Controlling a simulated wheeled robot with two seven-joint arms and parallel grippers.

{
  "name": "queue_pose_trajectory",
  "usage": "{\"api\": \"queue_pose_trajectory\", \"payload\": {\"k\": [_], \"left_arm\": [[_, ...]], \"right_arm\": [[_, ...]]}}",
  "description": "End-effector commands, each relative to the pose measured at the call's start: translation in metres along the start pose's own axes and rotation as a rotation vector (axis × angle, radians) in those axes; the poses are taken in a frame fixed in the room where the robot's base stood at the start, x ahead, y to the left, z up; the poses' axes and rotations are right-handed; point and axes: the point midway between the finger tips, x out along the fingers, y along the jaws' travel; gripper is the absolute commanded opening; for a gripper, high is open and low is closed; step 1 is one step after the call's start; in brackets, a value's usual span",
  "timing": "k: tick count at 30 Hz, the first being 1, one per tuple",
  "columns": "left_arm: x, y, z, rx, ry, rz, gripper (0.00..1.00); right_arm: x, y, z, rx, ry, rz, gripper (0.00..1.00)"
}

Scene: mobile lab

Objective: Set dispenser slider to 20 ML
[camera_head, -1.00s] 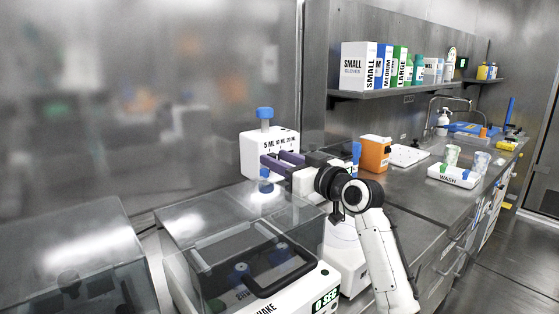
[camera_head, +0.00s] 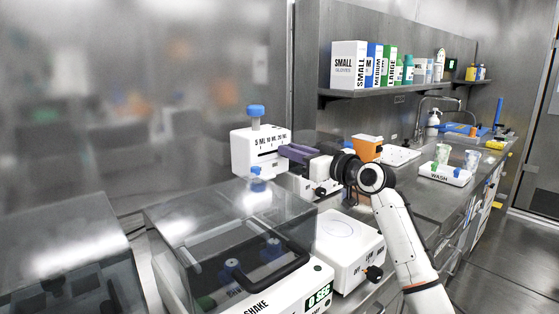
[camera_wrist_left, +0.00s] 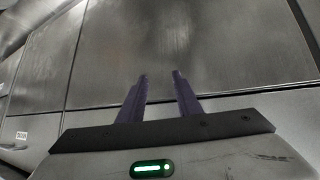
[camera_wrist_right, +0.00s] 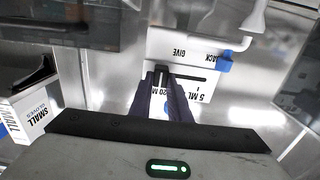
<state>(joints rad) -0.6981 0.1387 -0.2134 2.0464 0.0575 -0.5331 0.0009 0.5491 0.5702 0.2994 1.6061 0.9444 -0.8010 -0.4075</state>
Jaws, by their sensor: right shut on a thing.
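The white dispenser (camera_head: 243,153) has a blue top knob and a scale of 5, 10 and 20 ML above a dark horizontal slot. My right gripper (camera_head: 283,150) is at the right end of that slot, below the 20 ML mark. In the right wrist view the dispenser (camera_wrist_right: 185,50) appears upside down. There the dark slider (camera_wrist_right: 163,74) sits between the fingertips of my right gripper (camera_wrist_right: 162,79), at the slot end beside the 20 ML label. My left gripper (camera_wrist_left: 160,76) is open and empty in front of grey metal panels, and is outside the head view.
A shaker with a clear lid (camera_head: 230,235) stands in front of the dispenser. A white device with a round plate (camera_head: 345,240) is beside it. An orange box (camera_head: 366,148) stands behind my right wrist.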

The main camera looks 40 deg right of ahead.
Motion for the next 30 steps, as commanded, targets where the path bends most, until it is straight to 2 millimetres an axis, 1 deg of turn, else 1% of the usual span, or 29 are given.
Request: {"api": "queue_pose_trajectory", "payload": {"k": [2,10,11,13,14,23,26,30], "left_arm": [[0.001,0.000,0.001,0.000,0.000,0.001,0.31],[-0.002,0.000,0.001,0.002,0.000,0.001,0.31],[-0.002,0.000,0.001,0.002,0.000,0.001,0.31],[-0.002,-0.001,0.001,0.002,0.001,0.001,0.31],[-0.002,-0.001,0.001,0.002,0.001,0.001,0.31],[-0.002,-0.001,0.000,0.003,0.003,0.000,0.31],[-0.001,-0.001,0.001,0.002,0.003,0.000,0.31],[0.000,-0.001,0.002,0.002,0.003,0.000,0.31]], "right_arm": [[0.000,0.004,0.001,0.000,-0.001,0.000,0.00],[0.000,0.006,0.000,0.000,0.000,0.004,0.00],[0.000,0.006,0.000,0.000,0.000,0.004,0.21],[0.000,0.006,0.000,0.000,0.000,0.004,0.33],[0.000,0.006,0.000,0.000,0.000,0.003,0.36],[-0.002,0.005,0.000,0.001,0.000,0.001,0.36],[-0.010,0.006,0.001,0.000,0.000,0.002,0.36],[-0.034,0.005,0.002,-0.003,-0.003,0.002,0.36]]}}
